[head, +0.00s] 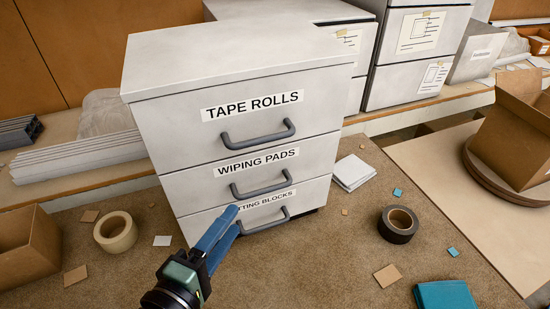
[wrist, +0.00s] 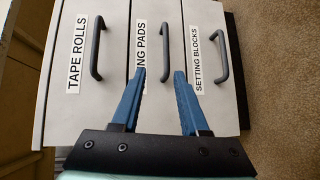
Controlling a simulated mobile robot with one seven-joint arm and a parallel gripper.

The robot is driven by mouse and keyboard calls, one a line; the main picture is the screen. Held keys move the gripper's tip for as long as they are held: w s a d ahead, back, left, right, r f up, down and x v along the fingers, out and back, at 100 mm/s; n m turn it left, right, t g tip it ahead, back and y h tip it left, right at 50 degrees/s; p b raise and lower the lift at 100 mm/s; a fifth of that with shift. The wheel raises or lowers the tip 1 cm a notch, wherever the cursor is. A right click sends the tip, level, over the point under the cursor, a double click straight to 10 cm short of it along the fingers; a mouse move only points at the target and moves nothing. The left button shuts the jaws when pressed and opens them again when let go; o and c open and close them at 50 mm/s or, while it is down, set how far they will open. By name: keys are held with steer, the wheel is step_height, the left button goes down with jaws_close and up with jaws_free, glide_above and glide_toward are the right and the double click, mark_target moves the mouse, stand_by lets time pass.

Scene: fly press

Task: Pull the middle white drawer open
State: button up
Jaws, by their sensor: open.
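A white cabinet (head: 155,125) with three drawers stands on the brown surface. The middle drawer (head: 180,192) is labelled WIPING PADS and has a dark grey bar handle (head: 262,189); it looks shut. The drawer above reads TAPE ROLLS (head: 253,106) and the lowest reads SETTING BLOCKS (wrist: 207,64). My gripper (head: 233,218) is in front of the lower drawers and covers part of the lowest label. In the wrist view my gripper (wrist: 160,73) is open and empty, its blue fingers pointing at the middle drawer, with the middle handle (wrist: 166,45) ahead between the fingertips.
A tan tape roll (head: 115,231) and a brown box (head: 25,250) lie to the left.

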mark_target(262, 193)
steer(key=shift+n, duration=0.5)
steer(key=p+x, duration=0.1)
steer(key=x, duration=0.3)
steer(key=p+x, duration=0.1)
steer(key=x, duration=0.3)
steer(key=f+p+x, duration=0.1)
steer(key=x, duration=0.3)
steer(key=shift+s+d, duration=0.15)
steer(key=shift+d, duration=0.35)
jaws_close()
stand_by(0.3)
